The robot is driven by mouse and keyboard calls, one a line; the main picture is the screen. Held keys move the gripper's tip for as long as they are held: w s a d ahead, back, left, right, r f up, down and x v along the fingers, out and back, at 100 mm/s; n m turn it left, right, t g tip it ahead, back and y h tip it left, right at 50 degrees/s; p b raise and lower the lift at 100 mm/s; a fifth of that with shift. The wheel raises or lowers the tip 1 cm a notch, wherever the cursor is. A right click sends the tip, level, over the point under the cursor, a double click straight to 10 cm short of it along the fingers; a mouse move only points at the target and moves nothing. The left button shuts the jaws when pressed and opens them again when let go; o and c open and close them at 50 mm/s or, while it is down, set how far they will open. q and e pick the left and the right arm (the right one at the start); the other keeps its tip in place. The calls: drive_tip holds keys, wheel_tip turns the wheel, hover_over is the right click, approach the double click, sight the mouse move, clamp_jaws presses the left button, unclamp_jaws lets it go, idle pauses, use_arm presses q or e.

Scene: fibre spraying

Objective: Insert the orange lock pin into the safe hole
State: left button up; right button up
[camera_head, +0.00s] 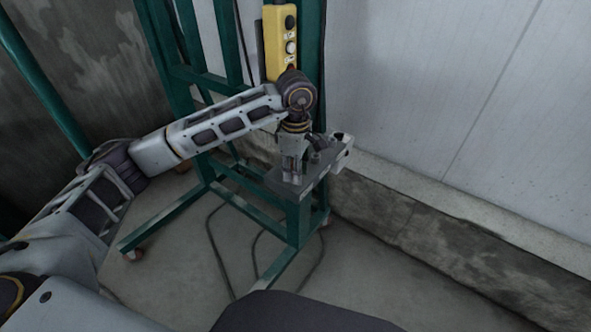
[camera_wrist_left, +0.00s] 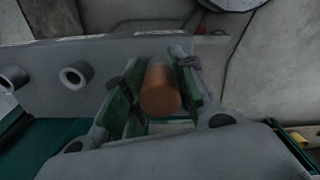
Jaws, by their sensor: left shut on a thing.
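The orange lock pin (camera_wrist_left: 160,92) shows in the left wrist view as a short orange-brown cylinder. It sits between the green-lined fingers of my left gripper (camera_wrist_left: 158,90), which is shut on it. In the head view my left gripper (camera_head: 293,172) points down at a grey plate (camera_head: 318,173) on the green frame. The plate also shows in the left wrist view (camera_wrist_left: 40,55), with a hollow round sleeve (camera_wrist_left: 74,77) left of the pin and another (camera_wrist_left: 12,78) further left. The pin's lower end is hidden, so I cannot tell whether it is in a hole. My right gripper is out of view.
The green frame (camera_head: 240,199) stands near a pale wall (camera_head: 430,90) with a concrete base. A yellow button box (camera_head: 280,42) hangs on it above my left wrist. Dark cables (camera_head: 214,245) lie on the floor. Open floor is at the lower right.

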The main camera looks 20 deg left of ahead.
use_arm(q)
drive_tip(key=shift+f, duration=0.2)
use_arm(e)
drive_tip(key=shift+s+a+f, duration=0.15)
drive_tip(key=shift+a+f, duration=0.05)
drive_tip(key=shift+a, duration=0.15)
use_arm(q)
drive_tip(key=o, duration=1.1)
drive_tip(key=shift+r, duration=0.2)
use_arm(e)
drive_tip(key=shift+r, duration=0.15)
use_arm(q)
drive_tip(key=shift+r+p, duration=1.6)
drive_tip(key=shift+r, duration=0.1)
drive_tip(key=shift+p, duration=0.75)
drive_tip(key=shift+r+p, duration=2.3)
drive_tip(key=shift+r, duration=0.55)
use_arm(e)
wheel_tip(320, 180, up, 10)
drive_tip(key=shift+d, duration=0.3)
use_arm(q)
drive_tip(key=shift+p, duration=0.3)
